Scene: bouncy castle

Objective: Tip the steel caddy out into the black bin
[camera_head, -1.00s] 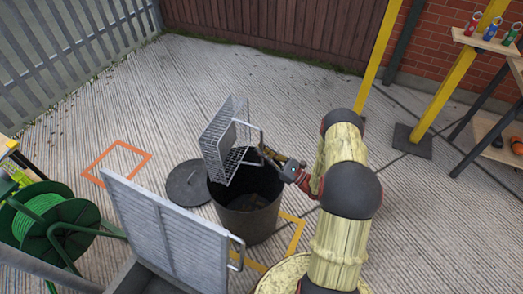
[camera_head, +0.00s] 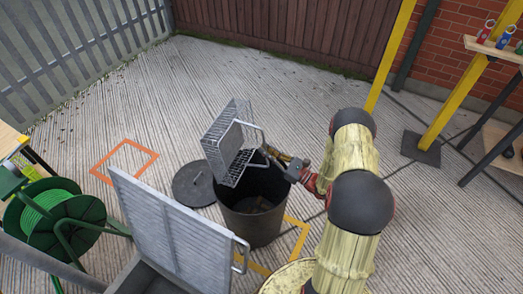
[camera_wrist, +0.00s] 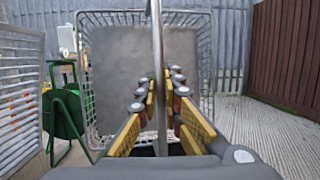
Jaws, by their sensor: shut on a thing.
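The steel caddy (camera_head: 226,143) is a wire basket with a flat plate on it, held tilted over the black bin (camera_head: 252,221) in the head view. Its open side faces partly down toward the bin's mouth. My gripper (camera_head: 284,163) is at the right of the caddy, shut on its handle. In the wrist view the caddy (camera_wrist: 204,50) fills the middle, and the handle bar runs upright between the fingers of my gripper (camera_wrist: 161,100). No loose contents show in the caddy. Part of the bin's inside shows dark; what lies in it I cannot tell.
A round dark lid (camera_head: 195,184) lies on the ground left of the bin. A grey metal box with a raised lid (camera_head: 180,225) stands in front. A green hose reel (camera_head: 50,215) is at left. Yellow posts (camera_head: 455,90) and shelves with cans stand at right.

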